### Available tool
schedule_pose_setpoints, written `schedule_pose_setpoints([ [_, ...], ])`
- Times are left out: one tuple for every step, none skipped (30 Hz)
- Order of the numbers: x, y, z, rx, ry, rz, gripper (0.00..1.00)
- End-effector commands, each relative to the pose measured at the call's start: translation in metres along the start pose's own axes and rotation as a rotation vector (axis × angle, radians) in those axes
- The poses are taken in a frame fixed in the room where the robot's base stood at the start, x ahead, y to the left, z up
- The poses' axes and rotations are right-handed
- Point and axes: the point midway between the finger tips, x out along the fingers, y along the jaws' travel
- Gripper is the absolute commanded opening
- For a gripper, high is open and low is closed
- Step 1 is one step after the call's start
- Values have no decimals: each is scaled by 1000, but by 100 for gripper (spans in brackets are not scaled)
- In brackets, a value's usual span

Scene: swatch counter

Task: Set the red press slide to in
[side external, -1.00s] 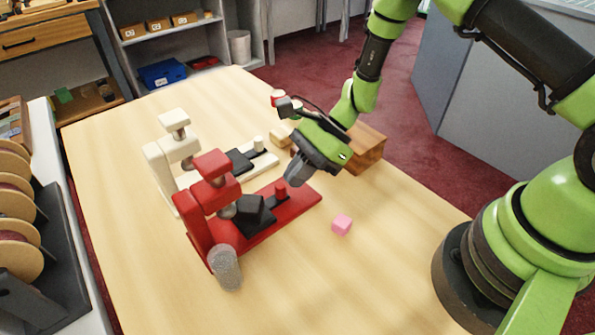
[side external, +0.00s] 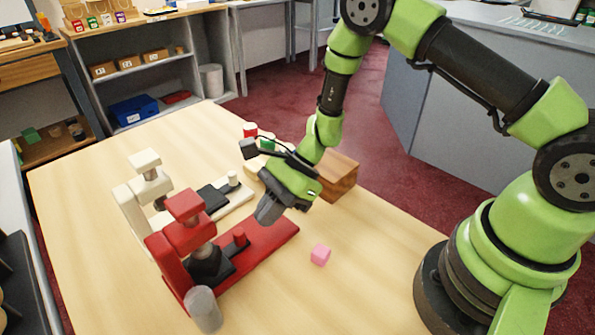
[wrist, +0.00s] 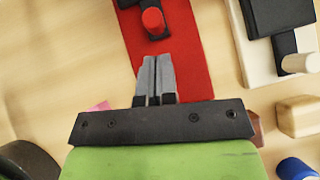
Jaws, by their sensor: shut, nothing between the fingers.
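The red press (side external: 185,207) stands at the near left of the table in the side view. Its black slide (side external: 208,266) sits under the press head, close to the column. The slide's red knob (side external: 239,237) stands upright on the slide's outer end; it also shows in the wrist view (wrist: 153,20). My gripper (side external: 266,212) is shut and empty above the outer part of the red base (side external: 272,237). In the wrist view its fingertips (wrist: 155,60) are together, apart from the knob. The column hides part of the slide's inner end.
A white press (side external: 146,165) with its own black slide (side external: 212,198) and white knob (side external: 233,178) stands behind. A grey cylinder (side external: 204,309), a pink cube (side external: 320,255) and a wooden block (side external: 338,175) stand around.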

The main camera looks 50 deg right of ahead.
Motion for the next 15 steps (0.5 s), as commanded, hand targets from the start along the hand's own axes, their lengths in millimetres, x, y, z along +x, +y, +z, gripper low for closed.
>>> schedule_pose_setpoints([
  [-10,-1,-10,6,3,-7,0],
  [-18,-2,-11,1,3,-8,0],
  [-29,-2,-9,-2,3,-9,0],
  [-37,-2,-9,-2,4,-10,0],
  [-44,-2,-9,-3,4,-9,0],
  [-54,-2,-9,-3,3,-9,0],
  [-61,-2,-9,-4,4,-10,0],
  [-67,-2,-10,-4,5,-8,0],
  [-76,-2,-10,-3,4,-8,0],
  [-81,-2,-9,-4,4,-8,0],
  [-86,-2,-10,-3,5,-8,0],
  [-92,-2,-10,-4,6,-7,0],
  [-96,-2,-10,-5,5,-6,0],
  [-100,-1,-10,-3,4,-6,0],
  [-103,-1,-10,-4,5,-5,0],
])
